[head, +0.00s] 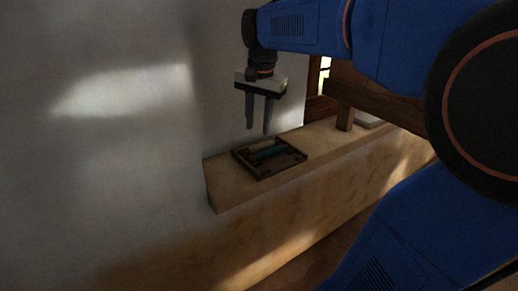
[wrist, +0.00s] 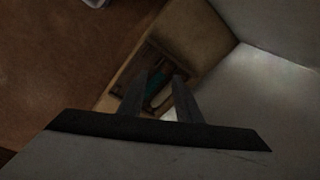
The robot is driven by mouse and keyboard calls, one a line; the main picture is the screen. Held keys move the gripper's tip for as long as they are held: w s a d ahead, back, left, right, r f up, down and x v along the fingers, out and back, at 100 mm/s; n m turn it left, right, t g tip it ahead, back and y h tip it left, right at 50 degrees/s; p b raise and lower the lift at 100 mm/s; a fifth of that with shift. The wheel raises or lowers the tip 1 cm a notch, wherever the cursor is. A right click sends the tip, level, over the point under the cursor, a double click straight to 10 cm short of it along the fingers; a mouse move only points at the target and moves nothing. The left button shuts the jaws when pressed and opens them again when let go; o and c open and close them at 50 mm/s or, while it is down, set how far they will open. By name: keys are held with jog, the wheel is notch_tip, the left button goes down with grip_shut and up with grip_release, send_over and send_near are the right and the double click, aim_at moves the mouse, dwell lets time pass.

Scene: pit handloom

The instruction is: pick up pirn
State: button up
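A dark wooden tray (head: 284,168) sits on the ledge. In it lie a teal pirn (head: 269,152) and a paler, cream-coloured pirn (head: 262,146), side by side. The teal pirn (wrist: 156,80) and the pale one (wrist: 162,96) also show in the wrist view, between the fingers. My gripper (head: 257,132) is above the tray, pointing down, with its two fingers apart and nothing between them. It is clear of the pirns. In the wrist view my gripper (wrist: 158,84) partly hides the tray (wrist: 148,52).
The tan ledge (head: 230,192) runs along the wall (head: 120,140), with a corner close to the tray. A wooden post and beam (head: 372,98) stand on the ledge to the right, with a pale flat object (head: 368,120) beside them. Part of the ledge right of the tray is bare.

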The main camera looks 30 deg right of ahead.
jog(key=w+d+r+m+g, duration=0.25)
jog(key=w+d+m, duration=0.35)
jog(key=w, duration=0.5)
send_over(258, 145)
jog(key=shift+t, duration=0.35)
jog(key=f, duration=1.1)
jog(key=shift+w+f, duration=0.2)
jog(key=shift+w, duration=0.1)
jog(key=shift+s+f, duration=0.2)
jog(key=shift+f, duration=2.6)
grip_shut()
